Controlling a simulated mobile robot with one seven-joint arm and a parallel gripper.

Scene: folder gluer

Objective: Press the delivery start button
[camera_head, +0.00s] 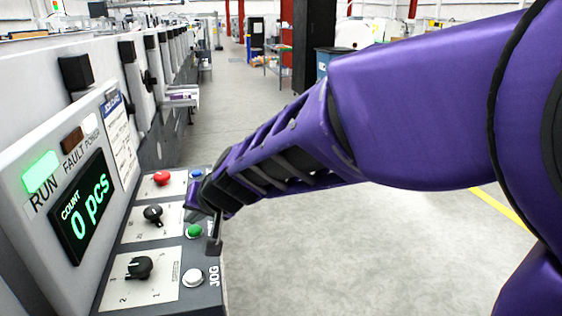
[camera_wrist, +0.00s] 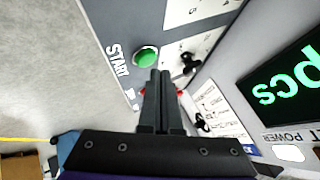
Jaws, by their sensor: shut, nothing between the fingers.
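The green start button (camera_head: 194,231) sits on the dark sloping control panel, on its right side in the head view. In the wrist view the green button (camera_wrist: 146,57) shows beside the word START. My gripper (camera_head: 214,246) hangs over the panel's right edge, just right of the green button in the head view. In the wrist view my gripper (camera_wrist: 161,76) has its fingers together and empty, their tips close to the button's lower edge. Whether they touch the button I cannot tell. The button's face is largely uncovered in both views.
A red button (camera_head: 162,179), a blue button (camera_head: 196,174), black knobs (camera_head: 153,214) (camera_head: 139,268) and a white JOG button (camera_head: 193,278) share the panel. The count display (camera_head: 83,208) reads 0 pcs; the RUN lamp (camera_head: 41,172) glows green. The floor on the right is clear.

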